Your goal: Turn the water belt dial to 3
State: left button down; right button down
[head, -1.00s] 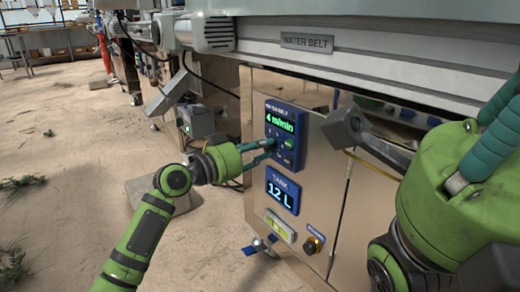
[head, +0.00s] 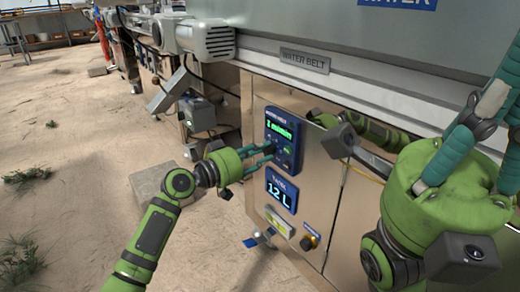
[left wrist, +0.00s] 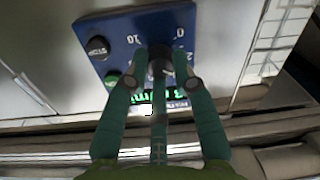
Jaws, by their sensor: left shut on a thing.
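The water belt panel (head: 282,138) is a blue plate on the steel cabinet front, with a green lit display (head: 279,131) that seems to read 3 m/min. My left gripper (head: 270,149) reaches it from the left and is shut on the dial. In the left wrist view its teal fingers (left wrist: 163,75) close around the dark dial (left wrist: 158,58), which they partly hide. The scale marks 10 and 0 show beside it, as do a black stop button (left wrist: 97,47) and a green button (left wrist: 111,78). My right gripper (head: 478,125) is raised at the right, fingers spread, empty.
Below the panel are a blue tank display (head: 281,189) reading 12 L, a level gauge (head: 279,222) and a dark knob (head: 309,241). The water belt rail (head: 370,85) overhangs the cabinet. The sandy floor at left is mostly open.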

pick_arm(q)
jog(key=c, duration=1)
grip_release()
jog(key=v, duration=1.2)
